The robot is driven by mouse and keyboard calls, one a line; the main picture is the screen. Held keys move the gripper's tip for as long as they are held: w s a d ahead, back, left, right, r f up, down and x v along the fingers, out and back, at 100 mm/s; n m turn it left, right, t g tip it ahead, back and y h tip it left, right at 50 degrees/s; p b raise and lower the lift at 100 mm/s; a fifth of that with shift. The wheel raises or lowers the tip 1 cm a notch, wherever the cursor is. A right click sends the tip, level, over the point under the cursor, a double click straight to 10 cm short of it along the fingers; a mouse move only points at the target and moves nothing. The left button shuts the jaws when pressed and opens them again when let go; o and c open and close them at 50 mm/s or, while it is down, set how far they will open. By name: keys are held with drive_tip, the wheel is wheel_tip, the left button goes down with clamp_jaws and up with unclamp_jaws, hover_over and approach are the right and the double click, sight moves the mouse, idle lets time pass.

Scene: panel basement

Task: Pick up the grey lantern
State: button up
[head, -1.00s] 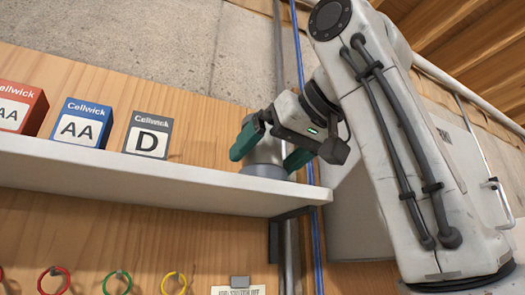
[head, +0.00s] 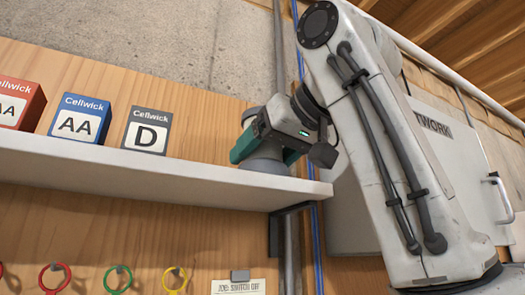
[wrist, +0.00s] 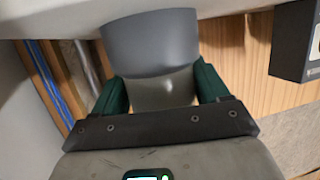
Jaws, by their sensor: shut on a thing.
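The grey lantern (head: 262,164) stands on the right end of the white shelf in the head view, partly hidden by my gripper. In the wrist view the lantern (wrist: 152,45) shows a wider grey part at the top of the picture and a paler part below it, between the fingers. My gripper (wrist: 165,92) has its two green fingers pressed on either side of the lantern. In the head view my gripper (head: 245,150) reaches in from the right at shelf height. The lantern appears to be still on the shelf.
The white shelf (head: 130,168) also holds a grey D box (head: 148,130), a blue AA box (head: 80,118) and a red AA box (head: 18,103) to the left. Coloured rings hang below. A grey cabinet (head: 440,165) is behind my arm.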

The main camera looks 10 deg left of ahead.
drive_tip(key=shift+r, duration=0.1)
drive_tip(key=c, duration=0.3)
drive_tip(key=shift+c, duration=0.2)
drive_tip(key=shift+r+p, duration=0.8)
drive_tip(key=shift+p, duration=0.1)
wheel_tip(320, 180, up, 2)
drive_tip(key=shift+r+p, duration=0.1)
drive_tip(key=shift+p, duration=1)
drive_tip(key=s+d+r, duration=0.2)
drive_tip(key=s+r, duration=0.2)
drive_tip(key=s, duration=0.2)
drive_tip(key=s+d+r, duration=0.3)
drive_tip(key=s+r, duration=0.2)
drive_tip(key=s, duration=0.1)
drive_tip(key=shift+s+d, duration=0.35)
drive_tip(key=shift+s, duration=0.05)
